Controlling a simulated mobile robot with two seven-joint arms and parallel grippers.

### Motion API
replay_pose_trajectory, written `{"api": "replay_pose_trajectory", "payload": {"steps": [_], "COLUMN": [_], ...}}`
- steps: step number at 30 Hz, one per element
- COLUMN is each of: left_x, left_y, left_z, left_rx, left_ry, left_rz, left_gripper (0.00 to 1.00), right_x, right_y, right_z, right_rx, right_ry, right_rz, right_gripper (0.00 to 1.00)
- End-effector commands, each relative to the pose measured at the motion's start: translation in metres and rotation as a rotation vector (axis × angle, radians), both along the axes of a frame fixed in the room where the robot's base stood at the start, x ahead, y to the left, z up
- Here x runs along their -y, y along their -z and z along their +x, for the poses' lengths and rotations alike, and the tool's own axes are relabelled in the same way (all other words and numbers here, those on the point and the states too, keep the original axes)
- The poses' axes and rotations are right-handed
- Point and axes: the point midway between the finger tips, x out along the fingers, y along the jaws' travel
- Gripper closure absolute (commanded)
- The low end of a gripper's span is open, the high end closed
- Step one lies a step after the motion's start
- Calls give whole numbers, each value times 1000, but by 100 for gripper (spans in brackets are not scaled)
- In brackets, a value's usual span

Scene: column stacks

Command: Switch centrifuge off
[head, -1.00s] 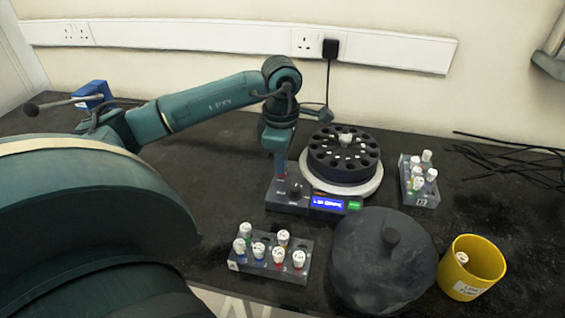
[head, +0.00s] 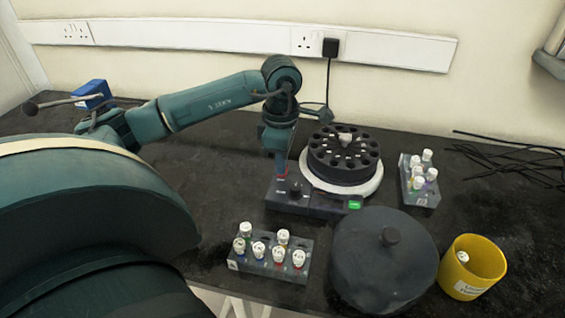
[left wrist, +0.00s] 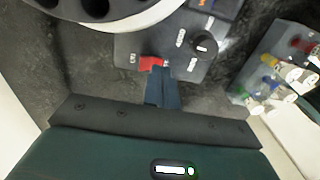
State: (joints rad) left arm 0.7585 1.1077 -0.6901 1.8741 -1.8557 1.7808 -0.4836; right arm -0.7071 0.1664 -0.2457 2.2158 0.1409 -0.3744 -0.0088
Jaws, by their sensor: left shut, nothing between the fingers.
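The centrifuge has a round dark rotor (head: 345,150) in a white ring, with its lid off. Its dark control box (head: 290,203) carries a knob (head: 295,189), a green button (head: 354,204) and a display (head: 327,203) that is dark. In the left wrist view a red switch (left wrist: 150,63) sits at the box's edge, beside the knob (left wrist: 204,44). My left gripper (head: 281,176) points down at the box's back left corner. Its shut, empty fingers (left wrist: 161,72) are at the red switch, touching or nearly so. The fingers partly cover the switch. My right gripper is out of view.
The dark round lid (head: 350,265) lies in front of the centrifuge. A tube rack (head: 245,265) stands front left, another (head: 426,196) at right. A yellow cup (head: 465,285) stands front right. Black cables (head: 510,160) lie at the right. A black plug (head: 330,47) is in the wall socket.

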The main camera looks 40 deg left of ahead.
Motion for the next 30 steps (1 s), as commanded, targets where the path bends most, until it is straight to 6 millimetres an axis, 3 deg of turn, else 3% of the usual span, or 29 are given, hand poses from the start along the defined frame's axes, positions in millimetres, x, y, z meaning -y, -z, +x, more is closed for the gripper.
{"api": "replay_pose_trajectory", "payload": {"steps": [14, 30], "left_x": [0, 0], "left_y": [-41, -41], "left_z": [0, 0], "left_rx": [-1, 0], "left_ry": [1, 0], "left_rz": [0, 0], "left_gripper": [100, 100], "right_x": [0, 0], "right_y": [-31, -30], "right_z": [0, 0], "right_rx": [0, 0], "right_ry": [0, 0], "right_rz": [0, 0], "right_gripper": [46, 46]}}
